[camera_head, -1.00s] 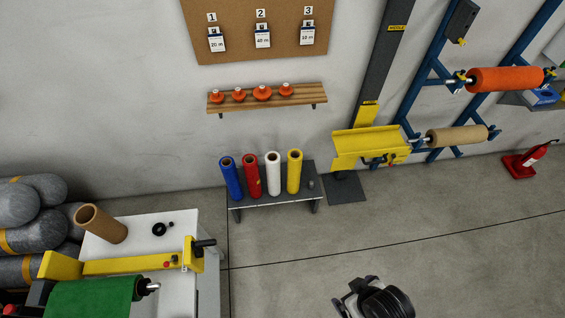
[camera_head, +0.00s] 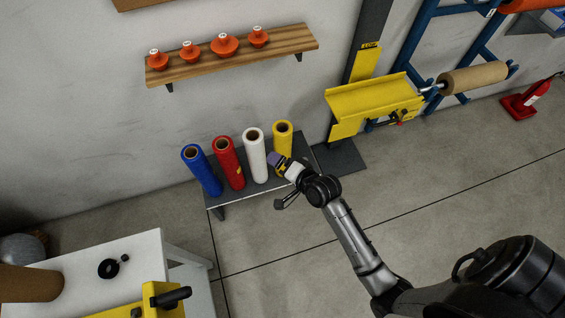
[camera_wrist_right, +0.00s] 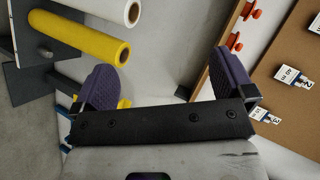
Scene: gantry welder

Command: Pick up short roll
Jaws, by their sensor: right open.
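Four upright rolls stand on a low dark bench (camera_head: 237,199): blue (camera_head: 202,172), red (camera_head: 229,163), white (camera_head: 255,155) and yellow (camera_head: 283,138). They look similar in length; I cannot tell which one is the short roll. My right gripper (camera_head: 277,162) is open beside the lower part of the yellow roll, partly covering it. In the right wrist view, the purple-padded fingers of this gripper (camera_wrist_right: 167,82) are wide apart with nothing between them. The yellow roll (camera_wrist_right: 75,38) and white roll (camera_wrist_right: 110,8) lie beyond the left finger. My left gripper is not in view.
A wooden shelf (camera_head: 190,66) with orange pieces hangs above the bench. A yellow trough (camera_head: 372,99) and a rack holding a brown roll (camera_head: 472,79) stand to the right. A white table (camera_head: 142,250) is at lower left. The middle floor is clear.

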